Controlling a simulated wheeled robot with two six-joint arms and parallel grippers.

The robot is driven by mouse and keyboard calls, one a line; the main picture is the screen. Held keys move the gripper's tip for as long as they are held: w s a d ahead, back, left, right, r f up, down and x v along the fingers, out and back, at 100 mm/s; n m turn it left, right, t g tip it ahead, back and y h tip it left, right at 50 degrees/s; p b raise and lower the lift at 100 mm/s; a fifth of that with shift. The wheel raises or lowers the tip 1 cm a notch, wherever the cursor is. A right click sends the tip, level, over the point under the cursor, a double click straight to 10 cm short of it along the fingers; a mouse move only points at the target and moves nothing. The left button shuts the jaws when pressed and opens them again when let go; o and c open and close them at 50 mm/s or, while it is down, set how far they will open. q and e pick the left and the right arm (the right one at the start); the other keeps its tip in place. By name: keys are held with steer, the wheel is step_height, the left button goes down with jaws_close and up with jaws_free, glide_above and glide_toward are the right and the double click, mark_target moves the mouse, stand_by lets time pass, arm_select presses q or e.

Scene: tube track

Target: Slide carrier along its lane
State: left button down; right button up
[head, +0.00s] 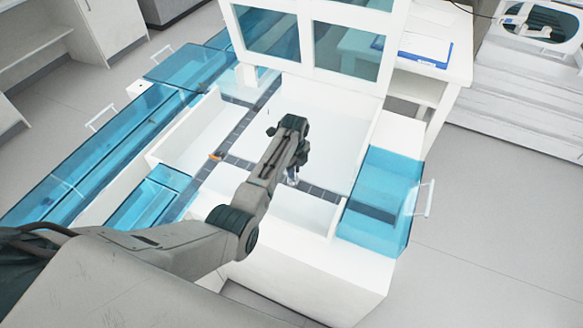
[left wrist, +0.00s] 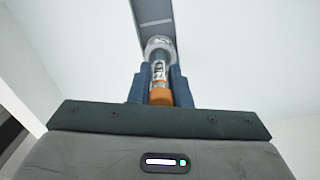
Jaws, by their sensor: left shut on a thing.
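My left gripper (left wrist: 160,88) is shut on the carrier (left wrist: 158,72), a clear tube-like piece with dark markings and an orange end, which stands out between the two fingers in the left wrist view. Its round clear far end is over the dark lane (left wrist: 152,18). In the head view my left gripper (head: 291,180) reaches down to the dark segmented lane (head: 318,191) inside the white machine; the carrier is mostly hidden by the arm there. My right gripper is not in view.
White walls (head: 300,212) border the lane. A blue clear cover with a handle (head: 380,190) spans the lane's right end. Long blue covers (head: 110,140) lie at the left. A small orange thing (head: 215,156) sits by the lane's left junction. A windowed white panel (head: 310,45) stands behind.

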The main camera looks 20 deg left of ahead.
arm_select(q)
steer(key=c, duration=1.3)
jaws_free()
steer(key=shift+o, duration=0.2)
step_height(320, 180, up, 11)
steer(key=shift+f+b, duration=0.1)
steer(key=shift+b, duration=0.95)
